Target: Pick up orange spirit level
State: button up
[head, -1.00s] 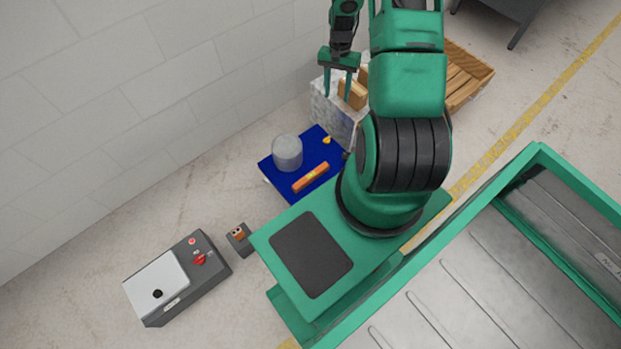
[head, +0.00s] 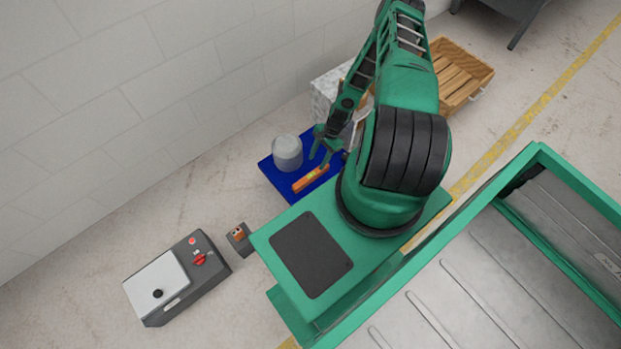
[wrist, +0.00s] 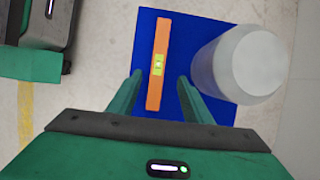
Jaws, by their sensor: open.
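The orange spirit level (head: 310,180) lies on the blue mat (head: 268,170). In the wrist view the level (wrist: 160,40) runs nearly up and down, with a yellow-green vial at its middle. My gripper (head: 319,155) is open and hangs over the level in the head view. In the wrist view the fingers of my gripper (wrist: 158,82) stand on either side of the level's lower part, with nothing held. I cannot tell how high the fingertips are above the mat.
A grey translucent cylinder (head: 287,152) stands on the mat beside the level; in the wrist view it (wrist: 240,62) is close to the right finger. A pale block (head: 326,92) and a wooden crate (head: 462,75) are behind. A grey control box (head: 178,280) is at lower left.

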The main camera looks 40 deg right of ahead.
aim_at(312, 174)
jog(key=shift+x, duration=5.2)
jog(key=shift+s+d, duration=0.15)
jog(key=shift+d, duration=0.05)
grip_shut()
